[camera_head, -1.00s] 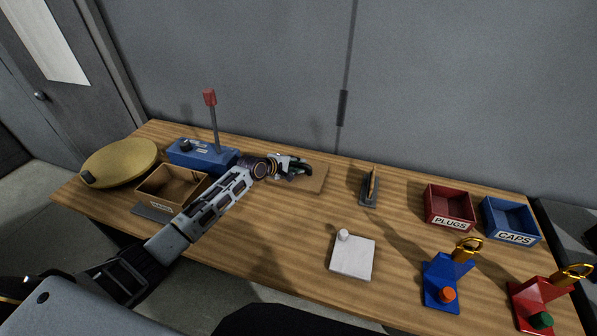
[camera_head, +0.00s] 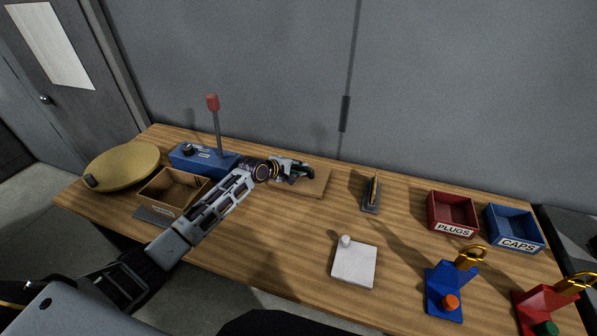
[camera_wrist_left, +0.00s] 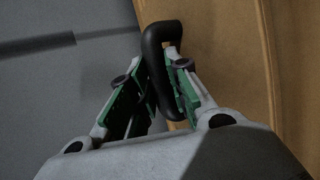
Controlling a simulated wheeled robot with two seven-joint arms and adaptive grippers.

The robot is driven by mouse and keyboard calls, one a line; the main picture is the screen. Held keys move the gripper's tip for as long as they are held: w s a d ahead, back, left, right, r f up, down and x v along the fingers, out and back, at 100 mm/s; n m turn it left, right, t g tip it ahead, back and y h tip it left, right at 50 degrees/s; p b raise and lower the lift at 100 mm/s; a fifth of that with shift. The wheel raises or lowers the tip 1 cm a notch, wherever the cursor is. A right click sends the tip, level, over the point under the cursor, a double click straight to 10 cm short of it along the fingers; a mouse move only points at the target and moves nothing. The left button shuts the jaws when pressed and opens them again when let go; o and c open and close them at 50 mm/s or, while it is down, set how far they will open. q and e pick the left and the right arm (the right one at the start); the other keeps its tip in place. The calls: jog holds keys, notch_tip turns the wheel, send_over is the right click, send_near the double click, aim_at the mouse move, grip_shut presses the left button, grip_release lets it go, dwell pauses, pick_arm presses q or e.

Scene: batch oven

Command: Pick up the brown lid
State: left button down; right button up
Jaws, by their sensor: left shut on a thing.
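The brown lid (camera_head: 316,184) is a flat tan-brown panel near the back middle of the table, partly hidden by my left gripper. In the left wrist view the lid (camera_wrist_left: 225,50) fills the right side, and its black looped handle (camera_wrist_left: 153,50) passes between my fingers. My left gripper (camera_head: 302,170) is shut on that handle; its green-padded fingers also show in the left wrist view (camera_wrist_left: 160,95). I cannot tell whether the lid touches the table. My right gripper is not in view.
An open brown box (camera_head: 150,195) stands left of my left arm. Behind it are a blue lever unit (camera_head: 195,158) and a round yellow disc (camera_head: 122,166). A white block (camera_head: 354,264), a small stand (camera_head: 371,195), a red bin (camera_head: 452,211) and a blue bin (camera_head: 513,228) stand to the right.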

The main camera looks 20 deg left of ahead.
aim_at(298, 168)
pick_arm(q)
notch_tip(298, 168, up, 9)
jog(key=shift+f+b, duration=0.1)
jog(key=shift+b, duration=0.25)
jog(key=shift+s, duration=0.15)
dwell(0.6)
